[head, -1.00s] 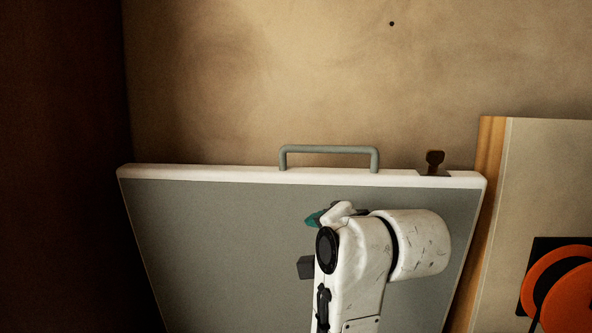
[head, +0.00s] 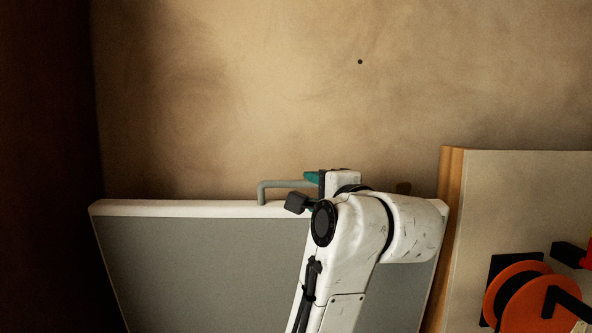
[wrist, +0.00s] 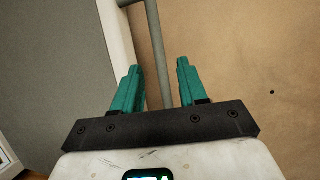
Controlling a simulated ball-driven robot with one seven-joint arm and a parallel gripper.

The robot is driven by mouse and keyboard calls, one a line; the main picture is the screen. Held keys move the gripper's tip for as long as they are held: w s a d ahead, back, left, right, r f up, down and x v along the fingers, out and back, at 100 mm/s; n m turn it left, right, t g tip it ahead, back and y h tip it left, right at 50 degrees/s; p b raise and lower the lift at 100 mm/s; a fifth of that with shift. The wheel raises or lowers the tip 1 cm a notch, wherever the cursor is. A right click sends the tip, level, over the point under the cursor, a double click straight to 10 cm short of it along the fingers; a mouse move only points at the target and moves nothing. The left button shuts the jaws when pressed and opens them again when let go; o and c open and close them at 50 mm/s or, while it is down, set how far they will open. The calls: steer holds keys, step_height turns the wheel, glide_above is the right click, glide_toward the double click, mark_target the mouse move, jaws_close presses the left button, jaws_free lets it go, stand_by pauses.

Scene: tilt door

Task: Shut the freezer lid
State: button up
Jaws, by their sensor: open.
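The freezer lid (head: 200,260) stands raised in the head view, its grey inner panel facing me and its pale rim along the top. A grey-green bar handle (head: 280,184) rises from the top edge; its right part is hidden behind my arm. My gripper (head: 312,178) is at the handle's height, near its right part. In the wrist view the lid's grey panel (wrist: 55,70) is at left. The handle bar (wrist: 157,55) runs down between the two teal fingers of my gripper (wrist: 160,85), which are open with gaps visible.
A plain tan wall (head: 230,90) stands behind the lid. At right is a wood-edged pale panel (head: 500,200) with an orange reel (head: 530,295) in front of it. A dark area lies at far left.

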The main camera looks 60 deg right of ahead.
mark_target(302, 186)
steer(key=shift+w+d+r+p, duration=0.15)
steer(key=shift+w+d+p, duration=0.1)
steer(key=shift+p, duration=0.65)
steer(key=x, duration=0.5)
steer(key=p+x, duration=0.1)
steer(key=x, duration=0.2)
steer(key=shift+f, duration=0.3)
steer(key=shift+c, duration=0.4)
jaws_close()
